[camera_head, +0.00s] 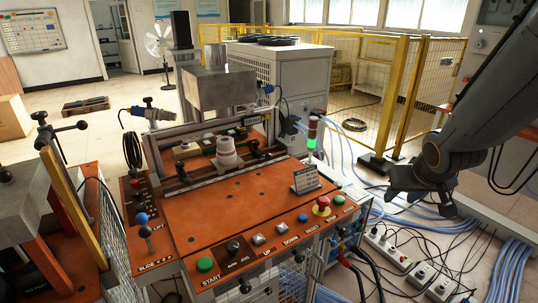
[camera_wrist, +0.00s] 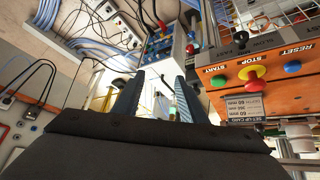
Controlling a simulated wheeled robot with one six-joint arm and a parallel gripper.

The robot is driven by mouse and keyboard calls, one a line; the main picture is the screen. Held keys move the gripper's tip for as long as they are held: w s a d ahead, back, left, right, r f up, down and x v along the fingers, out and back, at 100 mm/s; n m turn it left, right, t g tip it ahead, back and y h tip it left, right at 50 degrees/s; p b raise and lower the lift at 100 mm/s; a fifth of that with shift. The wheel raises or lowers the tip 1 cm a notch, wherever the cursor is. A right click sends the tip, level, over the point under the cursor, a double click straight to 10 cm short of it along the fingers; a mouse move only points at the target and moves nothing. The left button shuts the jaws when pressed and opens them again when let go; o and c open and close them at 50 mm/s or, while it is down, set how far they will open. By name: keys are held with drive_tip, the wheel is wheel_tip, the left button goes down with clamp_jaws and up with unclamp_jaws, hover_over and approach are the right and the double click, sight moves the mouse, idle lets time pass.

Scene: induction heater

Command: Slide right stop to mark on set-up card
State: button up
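The set-up card (camera_head: 305,179) stands at the right of the orange machine top, and it shows upside down in the wrist view (camera_wrist: 243,108) with several mm values. A rail with a scale (camera_head: 222,177) runs across the back of the top. A small dark stop with a knob (camera_head: 256,147) sits toward its right part, and another dark stop (camera_head: 183,175) is at its left. The mark is too small to read. My gripper (camera_head: 418,198) hangs right of the machine, away from the stops. In the wrist view its fingers (camera_wrist: 160,80) are apart and empty.
A pale stepped workpiece (camera_head: 227,153) stands between the stops, under a grey box-shaped head (camera_head: 217,87). Coloured buttons and a red stop button (camera_head: 322,206) line the front panel. A stack light (camera_head: 312,130) rises at the right. Cables and power strips (camera_head: 405,262) cover the floor.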

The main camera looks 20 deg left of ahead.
drive_tip(key=w+a+n+t+y, duration=0.2)
drive_tip(key=w+a+n+y, duration=0.1)
drive_tip(key=w+a, duration=0.7)
drive_tip(key=n+y, duration=0.3)
drive_tip(key=y, duration=0.3)
approach(270, 156)
drive_tip(key=shift+g, duration=0.4)
drive_tip(key=w+d, duration=0.1)
drive_tip(key=d, duration=0.1)
drive_tip(key=w+d, duration=0.2)
drive_tip(key=d, duration=0.1)
drive_tip(key=w+d, duration=0.2)
drive_tip(key=shift+d, duration=0.3)
drive_tip(key=a+y, duration=0.1)
drive_tip(key=a, duration=0.1)
drive_tip(key=s+a+n+g+y, duration=0.1)
drive_tip(key=a, duration=0.2)
drive_tip(key=a+f+n+g, duration=0.1)
drive_tip(key=a, duration=0.1)
drive_tip(key=shift+s+a+f+y, duration=0.1)
drive_tip(key=shift+s+a+y, duration=0.15)
drive_tip(key=shift+s+y, duration=0.15)
drive_tip(key=shift+p+x, duration=0.9)
drive_tip(key=shift+x, duration=2.7)
drive_tip(key=shift+c, duration=0.4)
clamp_jaws()
